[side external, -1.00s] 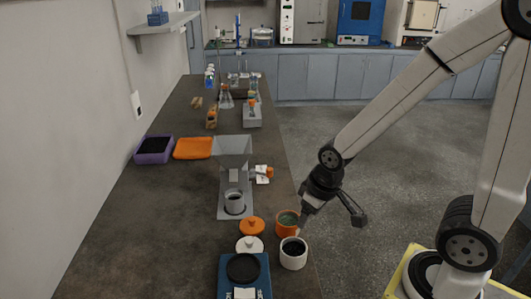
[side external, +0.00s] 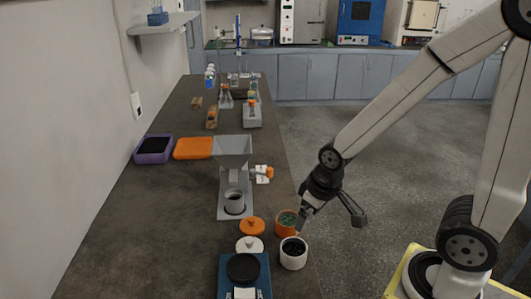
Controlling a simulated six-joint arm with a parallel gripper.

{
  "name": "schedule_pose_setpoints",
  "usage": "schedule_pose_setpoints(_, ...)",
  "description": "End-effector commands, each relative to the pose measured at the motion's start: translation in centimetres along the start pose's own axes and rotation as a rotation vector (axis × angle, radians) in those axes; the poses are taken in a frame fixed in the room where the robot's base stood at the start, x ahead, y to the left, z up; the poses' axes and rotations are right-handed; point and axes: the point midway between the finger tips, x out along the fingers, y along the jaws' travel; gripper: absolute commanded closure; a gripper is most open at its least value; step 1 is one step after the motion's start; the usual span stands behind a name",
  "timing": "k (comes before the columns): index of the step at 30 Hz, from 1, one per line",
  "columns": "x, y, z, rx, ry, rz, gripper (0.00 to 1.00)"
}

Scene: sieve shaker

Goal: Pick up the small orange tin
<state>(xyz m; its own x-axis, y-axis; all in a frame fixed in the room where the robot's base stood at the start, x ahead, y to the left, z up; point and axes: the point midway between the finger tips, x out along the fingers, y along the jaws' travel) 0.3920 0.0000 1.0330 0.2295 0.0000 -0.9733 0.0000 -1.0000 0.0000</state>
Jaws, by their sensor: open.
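The small orange tin (side external: 284,230) stands upright and uncovered near the right edge of the bench, with green contents showing inside. My gripper (side external: 302,222) points down at the tin's right side. It is open, and its fingertips overlap the tin's right rim in this view. I cannot tell whether they touch it or how far around it they reach. An orange lid (side external: 252,227) with a knob lies on the bench left of the tin.
A white tin (side external: 293,260) with dark contents stands close in front of the orange tin. A white lid (side external: 249,245) and a blue scale (side external: 260,284) are at front left. A grey hopper stand (side external: 233,150) is behind.

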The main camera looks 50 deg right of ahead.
Motion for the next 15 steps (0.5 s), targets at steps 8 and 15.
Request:
schedule_pose_setpoints(8, 0.1, 0.1, -0.1, 0.000, 0.003, 0.001, 0.00)
schedule_pose_setpoints(15, 1.3, 1.6, -0.9, 0.002, 0.049, 0.026, 0.00)
